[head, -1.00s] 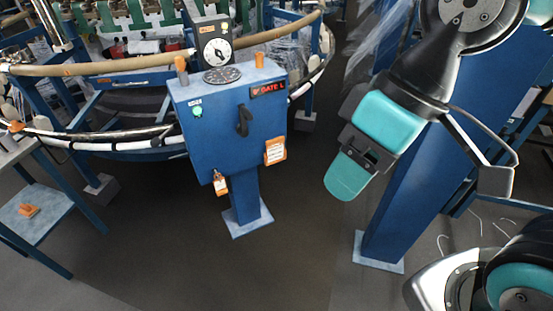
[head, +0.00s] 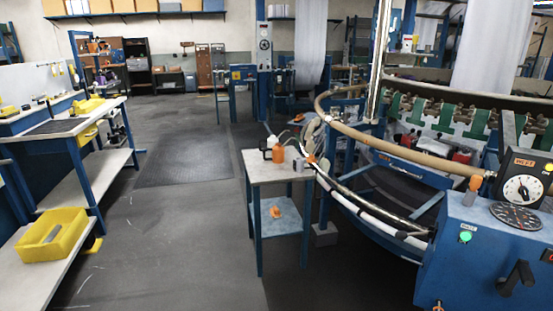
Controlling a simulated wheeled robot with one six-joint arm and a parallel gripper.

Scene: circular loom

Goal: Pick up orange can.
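An orange can (head: 278,153) with a dark handle and a pale spout stands upright on the white top of a small blue-legged side table (head: 257,172), in the middle of the head view. Nothing is touching the can. My gripper and arm are outside the head view at this moment.
An orange item (head: 275,212) lies on the table's lower shelf. The circular loom's rail (head: 362,200) curves close by the table's right side, with a blue control box (head: 478,250) farther right. A workbench with a yellow bin (head: 52,238) stands left. The floor (head: 175,240) between is open.

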